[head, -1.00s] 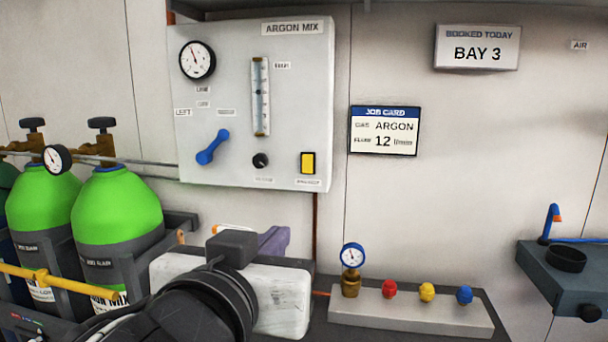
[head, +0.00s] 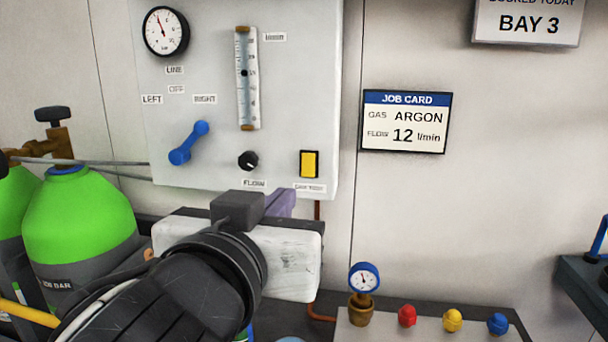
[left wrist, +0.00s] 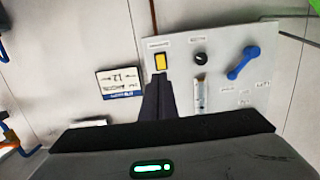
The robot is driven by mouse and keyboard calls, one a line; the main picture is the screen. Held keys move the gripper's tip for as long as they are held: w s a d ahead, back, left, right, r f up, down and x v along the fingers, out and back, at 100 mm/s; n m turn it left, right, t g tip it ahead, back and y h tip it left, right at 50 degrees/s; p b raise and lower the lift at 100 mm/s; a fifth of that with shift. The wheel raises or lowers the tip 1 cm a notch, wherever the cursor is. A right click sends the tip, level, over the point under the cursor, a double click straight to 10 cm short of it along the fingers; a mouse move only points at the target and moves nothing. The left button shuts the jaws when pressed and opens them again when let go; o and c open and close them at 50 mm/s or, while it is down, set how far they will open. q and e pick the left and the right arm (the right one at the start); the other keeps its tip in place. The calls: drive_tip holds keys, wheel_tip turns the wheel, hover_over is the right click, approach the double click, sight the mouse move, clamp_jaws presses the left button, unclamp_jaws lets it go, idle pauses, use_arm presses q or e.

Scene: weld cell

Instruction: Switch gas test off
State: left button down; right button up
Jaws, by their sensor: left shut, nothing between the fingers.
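The yellow gas test switch (head: 309,164) sits in a black frame at the lower right of the white gas panel (head: 205,130), above a small label. It also shows in the left wrist view (left wrist: 160,62). My left gripper (head: 283,203) is below and left of the switch in the head view, its fingers partly hidden behind its own body. In the left wrist view its dark fingers (left wrist: 159,85) are shut and empty, with the tips just short of the switch in the picture. I cannot tell whether they touch the panel. My right gripper is not in view.
The black flow knob (head: 248,160), blue selector lever (head: 188,143), flow tube (head: 246,80) and round gauge (head: 166,31) share the panel. A job card (head: 405,121) hangs to the right. Green cylinders (head: 78,220) stand left. A bench with a small gauge (head: 364,278) is below.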

use_arm(q)
drive_tip(key=p, duration=0.2)
approach(308, 173)
drive_tip(key=x, duration=0.5)
drive_tip(key=shift+w+r, duration=0.1)
drive_tip(key=shift+r, duration=0.05)
drive_tip(key=shift+w+d, duration=0.15)
drive_tip(key=shift+w, duration=0.5)
drive_tip(key=shift+f, duration=0.2)
drive_tip(key=shift+b, duration=0.3)
